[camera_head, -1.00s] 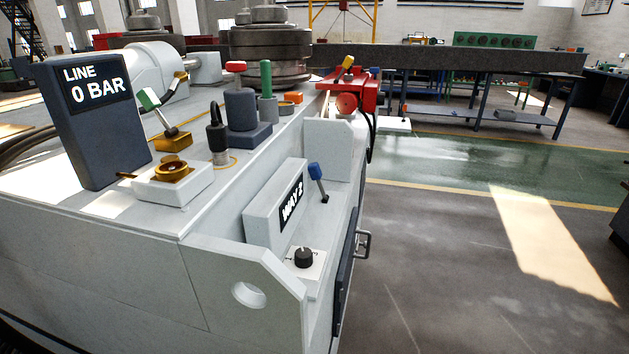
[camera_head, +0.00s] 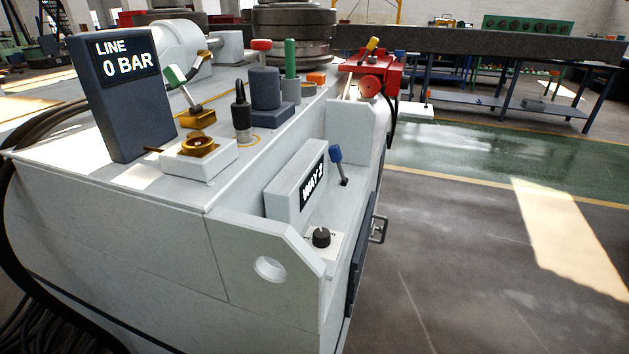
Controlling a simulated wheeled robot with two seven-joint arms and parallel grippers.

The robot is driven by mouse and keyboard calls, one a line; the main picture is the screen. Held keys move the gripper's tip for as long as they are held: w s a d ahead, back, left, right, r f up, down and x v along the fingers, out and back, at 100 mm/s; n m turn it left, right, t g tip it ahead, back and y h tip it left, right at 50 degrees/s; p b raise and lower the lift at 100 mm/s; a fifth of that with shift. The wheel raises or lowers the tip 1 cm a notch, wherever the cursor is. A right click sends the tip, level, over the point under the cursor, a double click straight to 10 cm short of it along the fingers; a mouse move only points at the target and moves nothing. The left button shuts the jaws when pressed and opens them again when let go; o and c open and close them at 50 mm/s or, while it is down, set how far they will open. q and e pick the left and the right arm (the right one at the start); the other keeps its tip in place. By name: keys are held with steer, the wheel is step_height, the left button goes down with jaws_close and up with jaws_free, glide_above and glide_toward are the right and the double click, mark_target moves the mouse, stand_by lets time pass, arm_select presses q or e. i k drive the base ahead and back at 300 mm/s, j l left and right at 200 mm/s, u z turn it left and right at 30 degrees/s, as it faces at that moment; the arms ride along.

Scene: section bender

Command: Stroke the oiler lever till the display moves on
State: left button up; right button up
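A dark upright display box (camera_head: 124,93) on the bender's top reads "LINE 0 BAR". A green-tipped lever (camera_head: 181,86) leans up to the left from a brass block (camera_head: 197,118). A blue-tipped lever (camera_head: 338,164) stands by a white box with a small display (camera_head: 313,182), which seems to read "WAY 2". No label shows which lever is the oiler's. Neither of my grippers is in view.
A black knob (camera_head: 321,237) sits near the front edge. Open floor (camera_head: 465,270) lies to the right.

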mark_target(334, 151)
steer(key=l+u, duration=0.25)
steer(key=l, duration=0.2)
steer(key=k+l+u, duration=0.25)
steer(key=l, duration=0.15)
steer(key=l+u, duration=0.25)
steer(key=l, duration=0.2)
steer(key=k+l+u, duration=0.25)
steer(key=i+l+u, duration=0.3)
steer(key=l, duration=0.3)
steer(key=i+l+u, duration=0.15)
steer(key=i+l, duration=0.15)
steer(key=i+l+u, duration=0.15)
steer(key=l, duration=0.25)
steer(key=i+l+u, duration=0.15)
steer(key=l, duration=0.2)
steer(key=i+l+u, duration=0.15)
steer(key=l, duration=0.25)
steer(key=i+l+u, duration=0.15)
steer(key=l, duration=0.25)
steer(key=l+u, duration=0.15)
steer(key=l, duration=0.3)
steer(key=i, duration=0.05)
